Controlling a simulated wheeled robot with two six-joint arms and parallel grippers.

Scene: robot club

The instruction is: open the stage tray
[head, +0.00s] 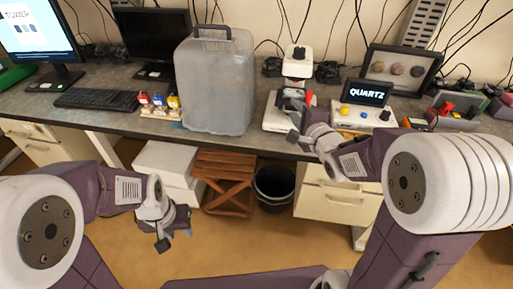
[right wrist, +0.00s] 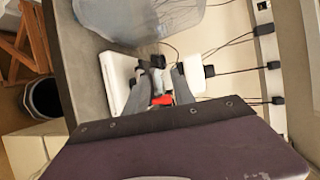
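A white instrument stands near the back middle of the bench, with a pale base (head: 276,116) and a white upper block (head: 297,62). It looks like the device with the stage tray, but I cannot make out the tray clearly. My right gripper (head: 300,120) is in front of this instrument, over its base. In the right wrist view its fingers (right wrist: 160,84) are apart, with a small red part (right wrist: 162,99) and grey-black parts of the instrument showing between them. Contact is unclear. My left gripper (head: 172,236) hangs open and empty in front of the bench, below its top.
A large translucent grey container (head: 215,85) stands left of the instrument. A control box (head: 362,117) with a QUARTZ display (head: 367,93) stands to the right. A black bin (head: 274,188), a wooden folding stool (head: 226,183) and drawers (head: 338,198) are below the bench.

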